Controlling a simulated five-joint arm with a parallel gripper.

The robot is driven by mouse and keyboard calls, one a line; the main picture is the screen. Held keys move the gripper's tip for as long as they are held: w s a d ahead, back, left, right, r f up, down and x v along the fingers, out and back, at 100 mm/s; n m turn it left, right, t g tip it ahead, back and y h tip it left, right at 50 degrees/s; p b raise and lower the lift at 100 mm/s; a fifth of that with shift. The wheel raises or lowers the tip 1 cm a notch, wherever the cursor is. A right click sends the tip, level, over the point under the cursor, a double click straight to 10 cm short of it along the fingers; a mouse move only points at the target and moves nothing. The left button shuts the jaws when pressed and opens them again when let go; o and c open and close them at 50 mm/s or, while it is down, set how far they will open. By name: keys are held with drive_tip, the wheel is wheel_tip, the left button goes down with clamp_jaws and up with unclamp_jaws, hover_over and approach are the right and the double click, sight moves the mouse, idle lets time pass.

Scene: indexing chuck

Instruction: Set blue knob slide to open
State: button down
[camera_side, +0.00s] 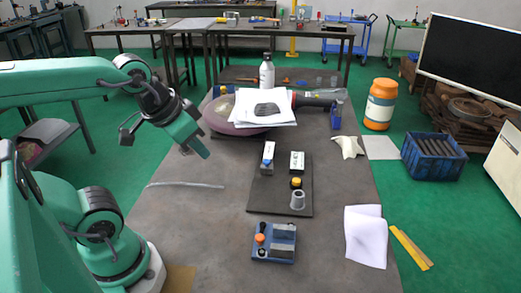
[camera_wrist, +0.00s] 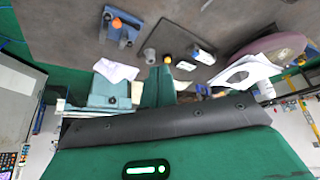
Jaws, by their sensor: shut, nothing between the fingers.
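The blue knob slide (camera_side: 268,156) is a narrow light-grey housing with a blue knob near its front end. It sits at the far left of a dark board on the table. In the wrist view a pale housing with a blue part (camera_wrist: 203,54) appears to be the same slide. Its open and shut marks are too small to read. My gripper (camera_side: 205,154) is shut and empty, left of the board and apart from the slide, pointing down and right. In the wrist view my gripper (camera_wrist: 158,72) shows at the middle.
The dark board (camera_side: 262,198) also carries a white labelled block (camera_side: 297,160), a yellow knob (camera_side: 296,183) and a grey cylinder (camera_side: 298,201). A blue box (camera_side: 274,256) with an orange knob stands in front. Papers (camera_side: 262,105) lie behind. The table left of the board is mostly clear.

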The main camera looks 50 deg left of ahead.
drive_tip(key=c, duration=1.3)
unclamp_jaws()
drive_tip(key=shift+w+r, duration=0.15)
drive_tip(key=shift+o, duration=0.3)
drive_tip(key=shift+w+r, duration=0.1)
drive_tip(key=shift+w, duration=0.1)
drive_tip(key=w+a+r+n+g, duration=0.1)
drive_tip(key=w+a+g, duration=0.15)
drive_tip(key=w, duration=0.55)
drive_tip(key=w+a+r+n+g, duration=0.1)
drive_tip(key=w+a+g, duration=0.15)
drive_tip(key=w, duration=0.65)
drive_tip(key=w+a+f+g, duration=0.1)
drive_tip(key=w+a+f, duration=0.1)
drive_tip(key=w+f, duration=0.2)
drive_tip(key=w+a+f+n+g, duration=0.1)
drive_tip(key=w+a+f+g, duration=0.1)
drive_tip(key=f, duration=0.4)
drive_tip(key=w+a+f+n+g+h, duration=0.1)
drive_tip(key=w+a+f, duration=0.2)
drive_tip(key=w+f, duration=0.2)
drive_tip(key=shift+w+a+f+g, duration=0.15)
drive_tip(key=shift+w+g, duration=0.25)
drive_tip(key=shift+w, duration=0.35)
